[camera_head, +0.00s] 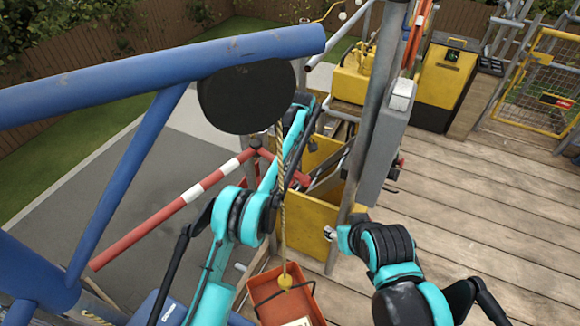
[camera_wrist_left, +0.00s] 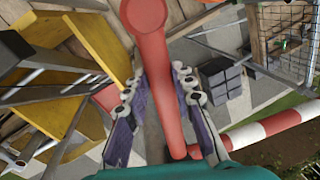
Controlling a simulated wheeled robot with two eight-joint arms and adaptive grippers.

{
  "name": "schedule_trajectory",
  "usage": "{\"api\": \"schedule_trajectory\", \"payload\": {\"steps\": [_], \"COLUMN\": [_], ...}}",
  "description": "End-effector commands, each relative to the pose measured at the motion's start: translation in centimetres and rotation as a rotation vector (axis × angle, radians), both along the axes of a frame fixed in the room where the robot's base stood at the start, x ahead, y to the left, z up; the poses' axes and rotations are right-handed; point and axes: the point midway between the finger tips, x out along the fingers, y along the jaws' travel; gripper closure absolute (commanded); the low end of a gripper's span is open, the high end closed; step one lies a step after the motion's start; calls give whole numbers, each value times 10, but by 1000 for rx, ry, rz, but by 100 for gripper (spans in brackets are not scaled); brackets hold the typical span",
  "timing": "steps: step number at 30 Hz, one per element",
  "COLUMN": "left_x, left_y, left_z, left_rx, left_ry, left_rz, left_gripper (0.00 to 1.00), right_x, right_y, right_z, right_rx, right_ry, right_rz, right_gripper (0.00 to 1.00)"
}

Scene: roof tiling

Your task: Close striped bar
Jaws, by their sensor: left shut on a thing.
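The red-and-white striped bar (camera_head: 200,189) slants across the left of the head view, its free red end low at the left. It also shows at the lower right of the left wrist view (camera_wrist_left: 272,131). A plain red bar (camera_wrist_left: 149,45) runs down the middle of the left wrist view. My left gripper (camera_wrist_left: 157,82) is shut on this red bar, with a finger on each side. In the head view, my left fingers are mostly hidden behind the arm and rope. My right gripper (camera_head: 331,233) shows only a small tip beside the grey post; its opening is unclear.
A blue tube frame (camera_head: 150,75) crosses the upper left. A rope (camera_head: 281,200) hangs from a black wheel (camera_head: 247,97) to an orange tub (camera_head: 285,300). A grey post (camera_head: 362,120) with a grey box stands at centre. The plank deck (camera_head: 480,210) at right is clear.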

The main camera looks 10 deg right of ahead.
Motion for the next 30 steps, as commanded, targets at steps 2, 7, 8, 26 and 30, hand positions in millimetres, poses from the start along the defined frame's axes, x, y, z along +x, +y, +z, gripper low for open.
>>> {"api": "schedule_trajectory", "payload": {"steps": [2, 7, 8, 26, 30], "left_x": [1, 1, 1, 1, 1], "left_y": [0, 0, 0, 0, 0], "left_z": [0, 0, 0, 0, 0], "left_rx": [-1, -1, -1, 0, 0], "left_ry": [-2, -2, -2, -2, -2], "left_rz": [7, 12, 12, 11, 6], "left_gripper": [100, 100, 100, 54, 54], "right_x": [0, 0, 0, 0, 0], "right_y": [0, 0, 0, 0, 0], "right_z": [1, 1, 1, 1, 0], "right_rx": [0, 0, 0, 0, 0], "right_ry": [0, 0, 0, 0, 0], "right_rz": [0, 0, 0, 0, 0], "right_gripper": [52, 52, 52, 52, 52]}}
